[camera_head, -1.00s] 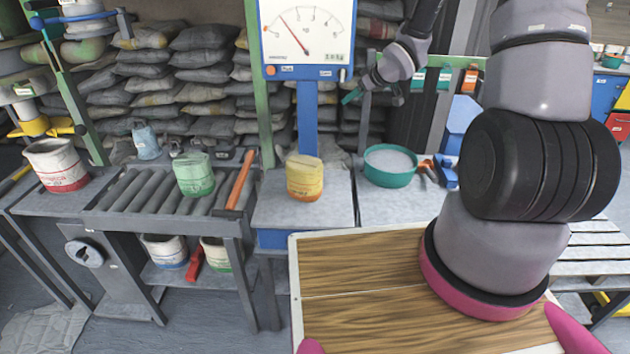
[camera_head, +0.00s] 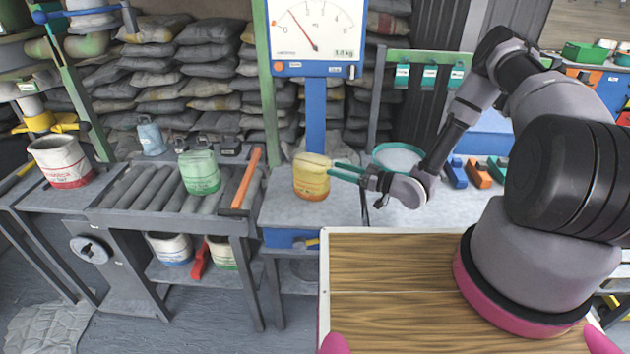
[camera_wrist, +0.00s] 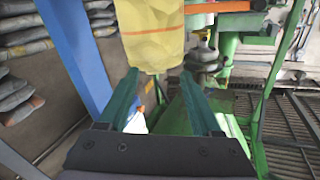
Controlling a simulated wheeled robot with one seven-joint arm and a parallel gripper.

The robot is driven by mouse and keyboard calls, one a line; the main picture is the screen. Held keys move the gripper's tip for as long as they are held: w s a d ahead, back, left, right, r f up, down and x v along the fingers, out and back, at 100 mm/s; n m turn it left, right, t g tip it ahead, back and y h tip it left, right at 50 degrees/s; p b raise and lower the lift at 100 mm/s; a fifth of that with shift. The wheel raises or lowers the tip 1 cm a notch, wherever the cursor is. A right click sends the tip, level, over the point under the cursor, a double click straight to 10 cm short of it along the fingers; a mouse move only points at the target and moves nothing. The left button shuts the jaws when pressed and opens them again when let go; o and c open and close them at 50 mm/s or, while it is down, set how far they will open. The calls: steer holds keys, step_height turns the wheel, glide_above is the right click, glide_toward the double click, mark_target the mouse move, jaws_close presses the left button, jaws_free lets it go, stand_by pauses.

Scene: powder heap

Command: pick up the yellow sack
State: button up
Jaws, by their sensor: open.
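The yellow sack (camera_head: 311,178) stands upright on the grey platform of the blue dial scale (camera_head: 317,120). My gripper (camera_head: 345,172) is just to the right of the sack, its green fingers pointing left at the sack's upper part. In the wrist view the yellow sack (camera_wrist: 152,38) shows at the top, beyond the two spread green fingers (camera_wrist: 158,100). The fingers are open with nothing held between them. In the head view the fingertips overlap or come close to the sack's right edge; I cannot tell whether they touch.
A green sack (camera_head: 199,172) stands on the roller conveyor (camera_head: 150,195) at left, beside an orange bar (camera_head: 246,178). A teal bowl (camera_head: 398,156) of pale powder is behind my gripper. Blue and orange tools (camera_head: 478,173) lie right. A wooden board (camera_head: 400,270) is in front.

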mark_target(327, 167)
steer(key=x, duration=0.4)
steer(key=shift+w+x, duration=0.15)
steer(key=shift+x, duration=1.3)
steer(key=shift+w+x, duration=0.2)
steer(key=shift+x, duration=1.25)
steer(key=shift+d+f, duration=0.1)
steer(key=shift+f, duration=0.05)
jaws_close()
